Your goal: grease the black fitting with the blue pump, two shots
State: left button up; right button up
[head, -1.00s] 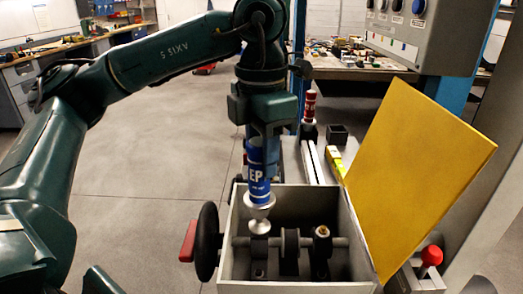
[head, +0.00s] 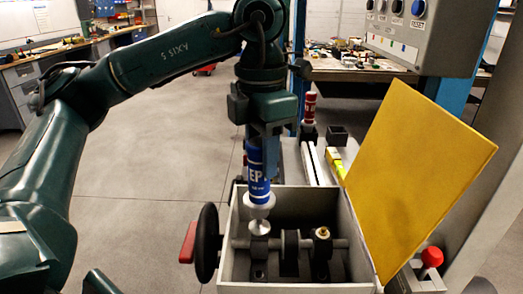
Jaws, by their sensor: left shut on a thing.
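The blue pump (head: 259,172) is upright in my left gripper (head: 264,142), which is shut on its upper part. Its silver lower end (head: 259,228) points down inside the open grey box (head: 350,230), over the left block on the shaft. I cannot tell whether it touches a fitting there; the black fitting does not show clearly and may be hidden under the pump's tip. A brass-coloured fitting (head: 322,232) sits on the right block. My right gripper is not in view.
The box's yellow lid (head: 420,180) stands open at the right. A black handwheel with a red handle (head: 188,242) is at the box's left side. A red pump (head: 310,105) stands behind. A red knob (head: 432,257) is at lower right.

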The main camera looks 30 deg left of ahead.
pick_arm(q)
jog(key=shift+f, duration=0.35)
jog(key=shift+r, duration=0.15)
jog(key=shift+r+p, duration=0.3)
jog(key=shift+r, duration=0.3)
jog(key=shift+r+p, duration=2.25)
jog(key=shift+r, duration=0.75)
